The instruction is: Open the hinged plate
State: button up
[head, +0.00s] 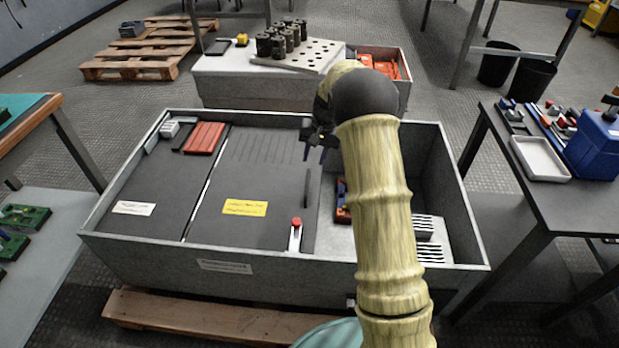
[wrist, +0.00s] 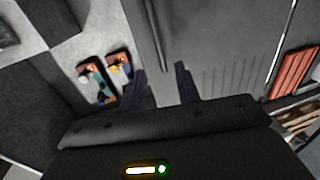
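The hinged plate (head: 270,175) is a dark grey panel lying flat in the grey box, with a yellow label, vent slots and an upright dark handle (head: 306,188) near its right edge. The plate (wrist: 220,45) and the handle (wrist: 158,35) also show in the wrist view. A red-topped latch (head: 296,232) sits at its front right corner. My gripper (head: 314,154) is above the plate's far right part, fingers pointing down. In the wrist view my gripper (wrist: 161,82) is open, with nothing between its fingers. My arm hides some of the box's right side.
The box wall (head: 260,265) surrounds the plate. A second dark panel (head: 155,180) lies left of it, with a red block (head: 205,137) at the back. Coloured parts lie in the compartment on the right. Tables stand at both sides, and another box is behind.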

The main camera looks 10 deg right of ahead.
aim_at(308, 178)
jog(key=f+b, duration=0.1)
jog(key=f, duration=0.2)
jog(key=a+f+b, duration=0.1)
jog(key=f+b, duration=0.1)
jog(key=f, duration=0.2)
jog(key=shift+w+a+f, duration=0.2)
grip_shut()
